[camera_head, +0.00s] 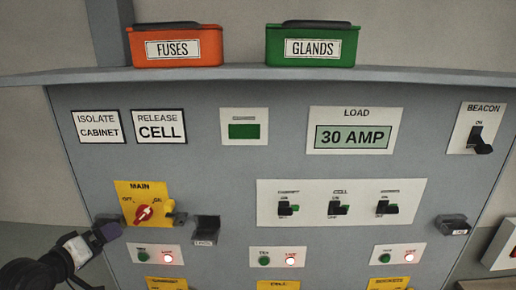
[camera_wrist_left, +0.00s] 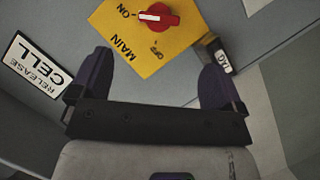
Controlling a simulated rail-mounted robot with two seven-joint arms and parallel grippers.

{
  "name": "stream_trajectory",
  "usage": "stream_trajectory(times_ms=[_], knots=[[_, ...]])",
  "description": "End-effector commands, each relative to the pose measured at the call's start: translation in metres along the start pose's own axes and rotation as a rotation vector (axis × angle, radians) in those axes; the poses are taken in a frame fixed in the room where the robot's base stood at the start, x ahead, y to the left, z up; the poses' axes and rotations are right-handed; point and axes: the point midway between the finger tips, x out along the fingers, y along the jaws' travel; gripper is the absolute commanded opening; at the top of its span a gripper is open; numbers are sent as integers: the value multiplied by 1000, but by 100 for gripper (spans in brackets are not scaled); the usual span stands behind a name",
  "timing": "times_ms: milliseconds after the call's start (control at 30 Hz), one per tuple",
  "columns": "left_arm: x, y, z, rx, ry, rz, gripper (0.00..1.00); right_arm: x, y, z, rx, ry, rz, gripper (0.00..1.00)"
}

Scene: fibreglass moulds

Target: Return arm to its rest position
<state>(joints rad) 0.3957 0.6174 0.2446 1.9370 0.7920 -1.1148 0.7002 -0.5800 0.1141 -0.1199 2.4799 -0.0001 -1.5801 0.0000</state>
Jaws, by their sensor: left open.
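My left gripper (camera_head: 108,232) is at the lower left in the head view, just left of the yellow MAIN switch plate (camera_head: 130,189). It is open with nothing between its fingers. In the left wrist view the open left gripper (camera_wrist_left: 157,72) faces the panel, with the MAIN plate (camera_wrist_left: 110,22) beyond the fingers and a visible gap. The red MAIN knob (camera_head: 143,213) is set diagonally, and its white mark appears to be on the ON side. The knob also shows in the left wrist view (camera_wrist_left: 158,17). My right gripper is not in view.
The grey panel (camera_head: 235,190) carries a row of black toggles (camera_head: 338,208), a BEACON switch (camera_head: 476,140) and lit red lamps (camera_head: 290,260). Dark brackets (camera_head: 206,230) (camera_head: 453,225) jut out. An orange FUSES bin (camera_head: 176,60) and a green GLANDS bin (camera_head: 312,62) stand on the top ledge.

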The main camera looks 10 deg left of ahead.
Motion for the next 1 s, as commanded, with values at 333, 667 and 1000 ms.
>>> stream_trajectory(times_ms=[333, 667, 1000], knots=[[-20, -15, 7, 600, -54, -260, 94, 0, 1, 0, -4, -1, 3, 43], [-48, 7, 115, 994, -194, -431, 94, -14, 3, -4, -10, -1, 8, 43], [-120, 2, 294, 939, -517, -374, 94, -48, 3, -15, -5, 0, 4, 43]])
